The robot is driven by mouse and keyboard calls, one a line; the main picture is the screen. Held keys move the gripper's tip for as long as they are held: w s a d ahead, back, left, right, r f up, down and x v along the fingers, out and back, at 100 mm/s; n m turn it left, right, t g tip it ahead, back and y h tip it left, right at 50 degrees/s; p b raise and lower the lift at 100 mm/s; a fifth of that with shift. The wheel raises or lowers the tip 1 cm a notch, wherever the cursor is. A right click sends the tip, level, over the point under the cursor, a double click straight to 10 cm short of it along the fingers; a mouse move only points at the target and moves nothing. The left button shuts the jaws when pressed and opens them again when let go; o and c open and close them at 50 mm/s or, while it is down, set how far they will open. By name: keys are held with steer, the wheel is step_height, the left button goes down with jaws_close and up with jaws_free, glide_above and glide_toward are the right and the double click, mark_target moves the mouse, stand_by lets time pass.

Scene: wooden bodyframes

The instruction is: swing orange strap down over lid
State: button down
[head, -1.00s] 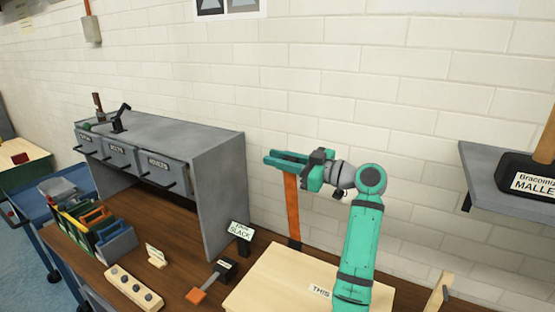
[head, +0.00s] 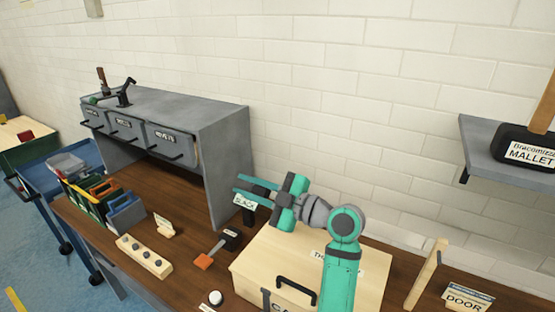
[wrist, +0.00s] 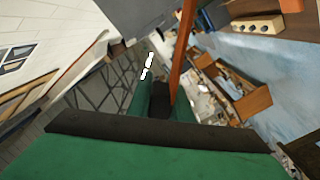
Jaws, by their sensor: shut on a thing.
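The orange strap (wrist: 181,60) runs up from between my fingers in the wrist view. In the head view I cannot make it out. My gripper (head: 248,187) is over the back left of the wooden box, left of the lid's middle, and shut on the strap. Its fingers also show in the wrist view (wrist: 163,100). The pale wooden lid (head: 285,245) lies flat on top of the box, partly hidden by my arm. A black handle (head: 297,288) is on the box's front. I cannot tell whether the strap touches the lid.
A grey cabinet with drawers (head: 220,160) stands close left of my gripper. A black-and-orange tool (head: 217,248) and a block with black knobs (head: 144,257) lie on the bench left of the box. A wooden upright (head: 427,275) stands right. A grey shelf holds a mallet (head: 525,150).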

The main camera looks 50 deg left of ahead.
steer(key=s+d+f+n, duration=0.1)
steer(key=s+f+n, duration=0.1)
steer(key=s+f, duration=0.2)
steer(key=s+d+f+n, duration=0.2)
steer(key=s+f, duration=0.2)
steer(key=f, duration=0.6)
steer(key=shift+d+f, duration=0.3)
steer(key=shift+f, duration=0.05)
steer(key=c, duration=1.7)
jaws_free()
steer(key=shift+w, duration=0.1)
steer(key=shift+o, duration=0.6)
steer(key=shift+s, duration=0.2)
steer(key=v, duration=1)
steer(key=shift+d, duration=0.25)
